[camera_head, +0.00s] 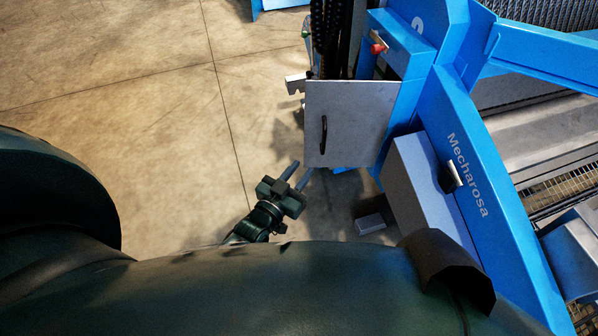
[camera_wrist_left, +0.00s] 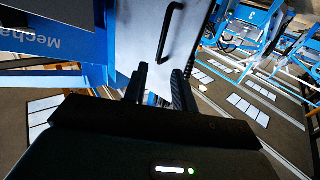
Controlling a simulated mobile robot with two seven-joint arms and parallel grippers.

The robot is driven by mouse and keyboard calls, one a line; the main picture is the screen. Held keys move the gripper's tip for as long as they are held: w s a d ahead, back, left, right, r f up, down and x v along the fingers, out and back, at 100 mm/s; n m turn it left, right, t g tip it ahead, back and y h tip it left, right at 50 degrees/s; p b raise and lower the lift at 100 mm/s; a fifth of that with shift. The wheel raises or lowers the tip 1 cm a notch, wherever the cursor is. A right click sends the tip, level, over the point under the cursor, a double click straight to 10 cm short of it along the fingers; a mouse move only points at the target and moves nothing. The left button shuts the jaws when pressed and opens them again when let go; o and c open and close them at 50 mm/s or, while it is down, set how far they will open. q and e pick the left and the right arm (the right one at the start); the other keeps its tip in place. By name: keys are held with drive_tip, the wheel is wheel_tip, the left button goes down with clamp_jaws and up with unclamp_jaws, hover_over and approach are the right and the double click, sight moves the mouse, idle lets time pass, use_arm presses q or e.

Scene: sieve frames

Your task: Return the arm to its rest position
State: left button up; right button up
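My left gripper (camera_head: 298,172) is in the lower middle of the head view, over the concrete floor. Its two fingers are parallel and apart, with nothing between them. In the left wrist view the two dark fingers (camera_wrist_left: 160,80) also stand apart, pointing toward a grey door. The grey door (camera_head: 350,110) with a black handle (camera_head: 323,134) is just beyond and to the right of the fingertips in the head view. I cannot tell whether the fingers touch it. My right gripper is not in view.
A blue machine frame (camera_head: 470,150) marked Mecharosa stands on the right, with a grey box (camera_head: 425,185) against it. A small light block (camera_head: 370,223) sits near its foot. A red knob (camera_head: 377,49) is above the door. Bare floor (camera_head: 120,90) lies open on the left.

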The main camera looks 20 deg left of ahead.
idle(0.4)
